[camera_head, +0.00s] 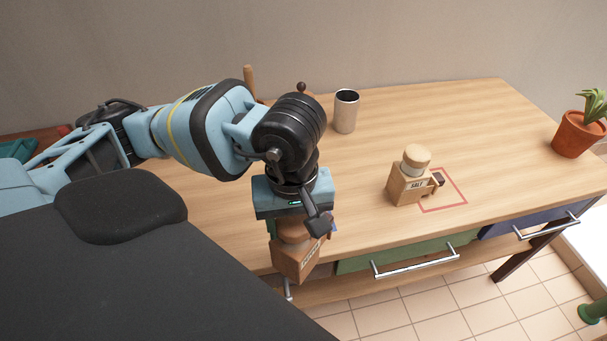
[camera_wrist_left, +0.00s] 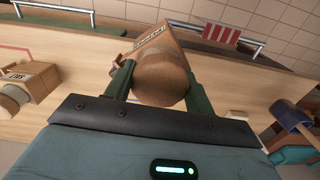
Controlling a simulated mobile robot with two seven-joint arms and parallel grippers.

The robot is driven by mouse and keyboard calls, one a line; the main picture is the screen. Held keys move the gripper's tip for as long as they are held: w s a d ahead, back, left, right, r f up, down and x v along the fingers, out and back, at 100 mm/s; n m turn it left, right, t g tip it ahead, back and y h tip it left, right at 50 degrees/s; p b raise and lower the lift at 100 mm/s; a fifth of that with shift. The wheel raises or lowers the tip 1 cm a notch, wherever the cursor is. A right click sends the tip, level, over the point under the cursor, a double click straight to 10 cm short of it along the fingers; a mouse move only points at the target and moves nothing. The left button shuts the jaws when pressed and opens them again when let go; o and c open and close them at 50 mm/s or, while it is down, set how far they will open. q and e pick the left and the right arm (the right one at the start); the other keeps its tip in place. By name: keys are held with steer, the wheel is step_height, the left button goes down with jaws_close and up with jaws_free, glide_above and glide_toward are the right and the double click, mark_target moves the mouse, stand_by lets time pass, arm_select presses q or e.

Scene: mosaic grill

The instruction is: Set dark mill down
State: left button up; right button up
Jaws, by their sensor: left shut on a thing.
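The dark mill (camera_head: 296,256) is brown wood with a rounded top and a lettered label. My left gripper (camera_head: 292,228) is shut on it, near the front edge of the wooden table (camera_head: 470,120). In the left wrist view the mill (camera_wrist_left: 163,68) sits between the two green fingers of the gripper (camera_wrist_left: 158,88). I cannot tell whether the mill touches anything below it. A lighter mill labelled SALT (camera_head: 408,181) stands upright on the table, beside a red square outline (camera_head: 456,206). My right gripper is not in view.
A dark-lined cup (camera_head: 346,112) stands behind my left gripper. A potted plant (camera_head: 578,133) is at the far right. Green (camera_head: 410,254) and blue (camera_head: 535,219) drawers with metal handles are under the front edge.

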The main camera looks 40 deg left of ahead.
arm_select(q)
steer(key=n, duration=0.2)
steer(key=s+n, duration=0.1)
steer(key=n, duration=0.2)
steer(key=shift+s+a+r+n, duration=0.2)
steer(key=shift+a+r+n, duration=0.05)
steer(key=shift+r+n, duration=0.1)
steer(key=n, duration=0.4)
steer(key=shift+s+a+r, duration=0.25)
steer(key=shift+s+a, duration=0.05)
steer(key=shift+s, duration=0.05)
steer(key=w+a+f, duration=0.2)
steer(key=w+a, duration=0.1)
steer(key=w, duration=0.4)
steer(key=w+a+f, duration=0.3)
steer(key=w, duration=0.4)
steer(key=shift+w+a+p, duration=0.25)
steer(key=shift+w+p, duration=0.05)
steer(key=shift+p, duration=0.15)
steer(key=shift+f, duration=0.1)
steer(key=shift+f, duration=0.15)
steer(key=o, duration=1.5)
steer(key=shift+o, duration=0.2)
